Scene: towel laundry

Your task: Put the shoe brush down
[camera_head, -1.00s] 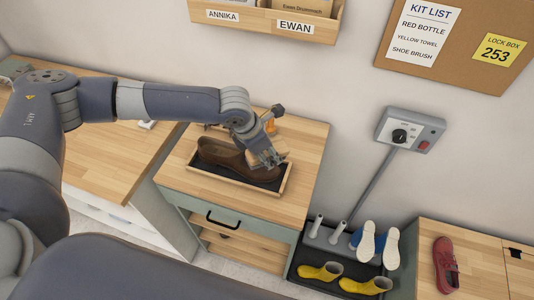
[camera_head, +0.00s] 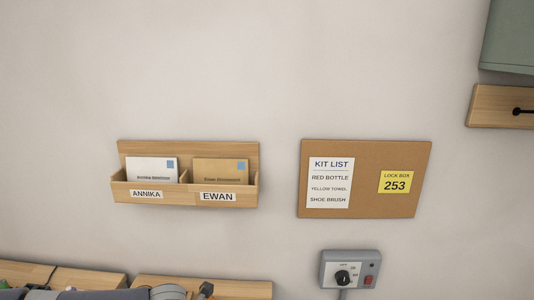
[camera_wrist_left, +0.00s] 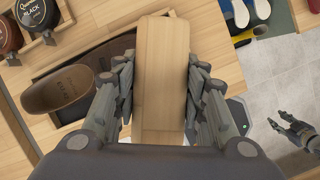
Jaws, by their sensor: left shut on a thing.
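The shoe brush (camera_wrist_left: 160,80) shows its pale wooden back in the left wrist view. My left gripper (camera_wrist_left: 162,88) is shut on it, with a finger on each side. The brush is above the wooden top and a tray; its bristles are hidden. A brown shoe (camera_wrist_left: 72,92) lies in the tray, left of the brush. My right gripper (camera_wrist_left: 279,118) is at the right of the left wrist view, above the floor, with its fingers apart and nothing between them.
Polish tins (camera_wrist_left: 42,14) stand at the upper left of the wrist view. Blue and yellow footwear (camera_wrist_left: 245,15) is at its top right. In the head view, a letter rack (camera_head: 183,197), a cork board (camera_head: 365,210) and a control box (camera_head: 350,269) are on the wall.

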